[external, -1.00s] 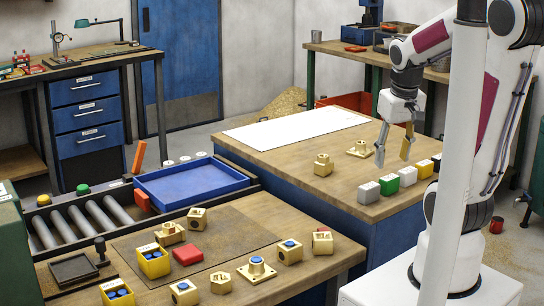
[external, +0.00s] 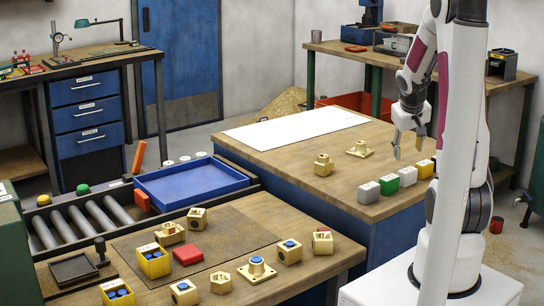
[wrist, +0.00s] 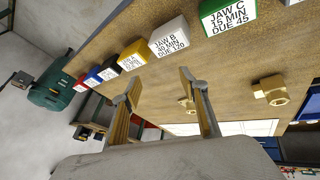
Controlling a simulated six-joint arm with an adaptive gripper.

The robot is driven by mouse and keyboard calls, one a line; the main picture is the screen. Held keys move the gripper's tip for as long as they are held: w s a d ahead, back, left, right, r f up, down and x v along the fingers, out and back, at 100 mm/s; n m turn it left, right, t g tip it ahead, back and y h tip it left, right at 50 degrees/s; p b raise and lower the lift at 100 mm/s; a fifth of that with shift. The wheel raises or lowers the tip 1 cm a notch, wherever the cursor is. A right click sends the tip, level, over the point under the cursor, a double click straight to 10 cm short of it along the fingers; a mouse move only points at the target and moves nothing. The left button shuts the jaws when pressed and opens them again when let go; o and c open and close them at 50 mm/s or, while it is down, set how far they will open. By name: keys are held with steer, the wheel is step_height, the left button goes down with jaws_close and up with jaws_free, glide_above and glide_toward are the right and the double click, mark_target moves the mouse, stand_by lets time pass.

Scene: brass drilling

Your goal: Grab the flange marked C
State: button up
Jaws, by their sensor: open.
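A brass flange (external: 360,149) with a square base and raised boss lies on the right wooden bench; it also shows small in the wrist view (wrist: 188,102), partly behind a finger. I cannot read a letter on it. Another brass flange (external: 257,270) with a blue centre sits at the front bench's edge, its marking also unreadable. My gripper (external: 409,147) is open and empty above the right bench, to the right of the first flange and apart from it. Its two fingers show in the wrist view (wrist: 160,80).
A brass fitting (external: 323,165) stands left of the first flange. A row of labelled blocks, including a green one (external: 389,184) reading JAW C in the wrist view (wrist: 228,18), lines the bench's right edge. A white sheet (external: 295,128) lies behind. Several brass parts crowd the front bench.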

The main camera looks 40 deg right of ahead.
mark_target(366, 153)
steer(key=w+d+f, duration=0.1)
steer(key=w+d, duration=0.1)
steer(key=w+d+f+t, duration=0.1)
steer(key=d+f, duration=0.1)
steer(key=d, duration=0.1)
steer(key=w+d+f+t, duration=0.1)
steer(key=w+d, duration=0.1)
steer(key=d, duration=0.1)
steer(key=shift+w+d+f, duration=0.15)
steer(key=shift+w, duration=0.2)
steer(key=w+d+t, duration=0.1)
steer(key=w+d+f+n+t, duration=0.1)
steer(key=w, duration=0.1)
steer(key=w+f, duration=0.1)
steer(key=w, duration=0.1)
steer(key=shift+w+d+t, duration=0.2)
steer(key=shift+d+t, duration=0.2)
steer(key=w+r+t, duration=0.1)
steer(key=w, duration=0.1)
steer(key=w+a+n+t+y, duration=0.1)
steer(key=w, duration=0.1)
steer(key=w+a+r+n+t+y, duration=0.1)
steer(key=w, duration=0.1)
steer(key=shift+r, duration=0.3)
steer(key=w+a+r+t+y, duration=0.2)
steer(key=w+a+r, duration=0.1)
steer(key=a+r, duration=0.1)
steer(key=shift+w+r+n+t, duration=0.2)
steer(key=shift+r+n+t, duration=0.1)
steer(key=shift+r+n, duration=0.15)
